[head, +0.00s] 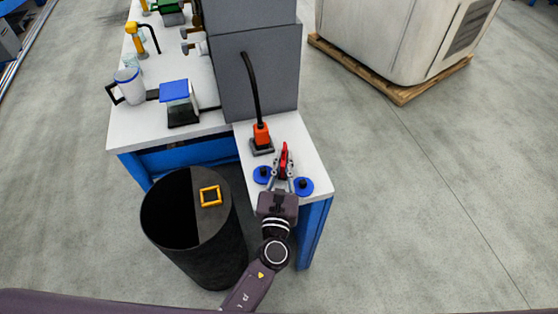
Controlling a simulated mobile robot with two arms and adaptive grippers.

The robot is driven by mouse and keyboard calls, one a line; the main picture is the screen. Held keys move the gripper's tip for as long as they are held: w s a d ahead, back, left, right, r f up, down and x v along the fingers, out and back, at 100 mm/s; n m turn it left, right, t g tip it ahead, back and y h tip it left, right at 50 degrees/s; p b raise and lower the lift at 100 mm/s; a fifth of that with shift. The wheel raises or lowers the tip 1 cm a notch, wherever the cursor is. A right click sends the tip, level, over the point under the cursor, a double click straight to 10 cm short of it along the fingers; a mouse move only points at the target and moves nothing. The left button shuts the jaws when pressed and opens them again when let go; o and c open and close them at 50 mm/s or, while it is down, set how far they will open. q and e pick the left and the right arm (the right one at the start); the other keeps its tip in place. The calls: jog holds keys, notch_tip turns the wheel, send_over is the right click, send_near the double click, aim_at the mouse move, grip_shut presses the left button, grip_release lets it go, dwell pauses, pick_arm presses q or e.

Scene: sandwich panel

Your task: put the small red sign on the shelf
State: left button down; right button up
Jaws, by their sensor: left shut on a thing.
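The small red sign (284,157) is a thin upright red piece, seen nearly edge-on in the head view. My left gripper (283,172) is shut on it, over the white top of the small blue-legged table (290,128). I cannot tell whether the sign touches the tabletop. Blue round pieces with black knobs lie on either side of the gripper, one at left (262,175) and one at right (303,186). I cannot make out which surface is the shelf. My right gripper is not in view.
An orange block with a black cable (262,137) stands just behind the sign. A tall grey cabinet (262,75) rises behind that. A black bin (222,245) stands left of my arm. A longer bench (130,135) holds a jug and a blue-topped device (177,95).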

pick_arm(q)
jog(key=shift+s+d+r, duration=0.1)
jog(key=shift+s+d, duration=0.05)
jog(key=shift+d, duration=0.05)
jog(key=c, duration=2.1)
grip_release()
